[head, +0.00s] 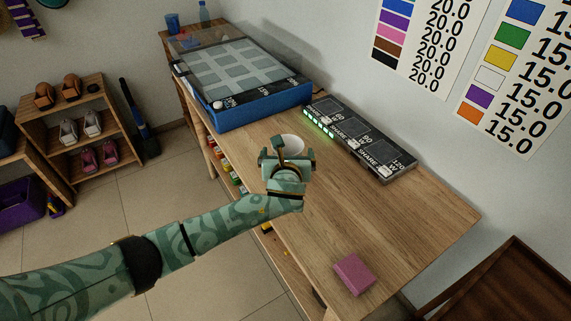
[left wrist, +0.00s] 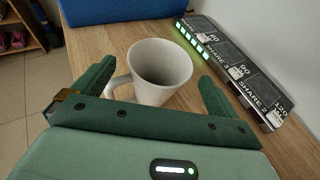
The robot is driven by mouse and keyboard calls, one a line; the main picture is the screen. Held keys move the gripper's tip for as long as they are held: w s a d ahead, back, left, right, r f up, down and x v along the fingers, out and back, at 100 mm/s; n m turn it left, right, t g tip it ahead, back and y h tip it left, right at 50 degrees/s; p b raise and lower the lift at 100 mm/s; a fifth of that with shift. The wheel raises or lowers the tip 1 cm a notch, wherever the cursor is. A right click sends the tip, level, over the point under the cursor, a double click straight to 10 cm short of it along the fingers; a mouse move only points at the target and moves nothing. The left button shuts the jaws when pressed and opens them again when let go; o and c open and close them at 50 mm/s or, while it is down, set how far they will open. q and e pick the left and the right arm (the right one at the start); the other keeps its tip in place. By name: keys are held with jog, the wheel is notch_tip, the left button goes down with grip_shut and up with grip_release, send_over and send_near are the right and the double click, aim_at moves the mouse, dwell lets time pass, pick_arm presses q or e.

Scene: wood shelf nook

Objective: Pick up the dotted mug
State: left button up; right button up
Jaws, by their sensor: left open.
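A white mug (left wrist: 158,78) stands upright on the wooden table (head: 335,205), with its handle toward the left in the left wrist view. No dots can be made out on it. In the head view only its upper part (head: 292,142) shows behind my left gripper. My left gripper (left wrist: 158,85) is open, with one finger on each side of the mug; the left finger is close to the handle. Whether a finger touches the mug cannot be told. In the head view the left gripper (head: 286,158) hides the mug's lower part. My right gripper is not in view.
A black panel with lit green keys (head: 360,138) lies right of the mug. A blue case (head: 240,85) sits behind it on the table. A pink block (head: 354,274) lies near the front. The table between the block and panel is clear. A shoe shelf (head: 75,130) stands left.

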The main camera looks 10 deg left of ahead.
aim_at(288, 141)
pick_arm(q)
jog(key=b+x, duration=0.2)
jog(key=x, duration=0.3)
jog(key=shift+w+f+b, duration=0.2)
jog(key=shift+f+b, duration=0.05)
jog(key=shift+b, duration=0.15)
jog(key=shift+r, duration=0.25)
jog(key=c, duration=1.3)
